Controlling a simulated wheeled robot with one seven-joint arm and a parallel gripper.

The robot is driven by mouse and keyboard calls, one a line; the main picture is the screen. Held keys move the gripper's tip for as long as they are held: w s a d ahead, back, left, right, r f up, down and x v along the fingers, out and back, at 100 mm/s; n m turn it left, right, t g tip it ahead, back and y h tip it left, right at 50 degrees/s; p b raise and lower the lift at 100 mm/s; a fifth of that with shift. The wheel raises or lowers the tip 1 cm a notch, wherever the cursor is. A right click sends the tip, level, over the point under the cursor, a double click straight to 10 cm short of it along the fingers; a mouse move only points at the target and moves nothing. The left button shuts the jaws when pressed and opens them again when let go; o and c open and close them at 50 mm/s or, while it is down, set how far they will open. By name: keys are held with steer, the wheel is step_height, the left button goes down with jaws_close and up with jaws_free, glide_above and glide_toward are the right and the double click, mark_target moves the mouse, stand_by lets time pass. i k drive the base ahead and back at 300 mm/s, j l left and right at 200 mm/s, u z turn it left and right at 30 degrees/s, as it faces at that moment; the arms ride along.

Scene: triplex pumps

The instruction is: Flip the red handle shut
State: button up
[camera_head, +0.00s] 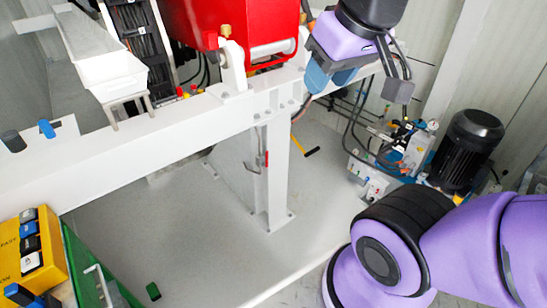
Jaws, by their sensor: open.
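A small red handle (266,159) shows on the white post below the white beam. It looks like a short upright lever, and its exact position is too small to tell. My gripper (331,80) is at the upper middle, with two blue fingers pointing down, apart and empty. In the picture it is up and to the right of the red handle, clearly apart from it, near the right end of the beam. The depth between them cannot be told.
A white beam (120,146) crosses the view, with a big red housing (232,25) above it. A black motor (468,145) with hoses and a small valve unit stands at right. A yellow control box (30,250) is at lower left. The grey floor (180,230) is mostly clear.

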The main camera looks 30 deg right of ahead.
mark_target(267, 159)
steer(key=i+l+z, duration=0.1)
steer(key=i+l, duration=0.5)
steer(key=i, duration=0.2)
steer(key=i+l+z, duration=0.15)
steer(key=i+l, duration=0.15)
steer(key=i+j, duration=0.05)
steer(key=i, duration=0.05)
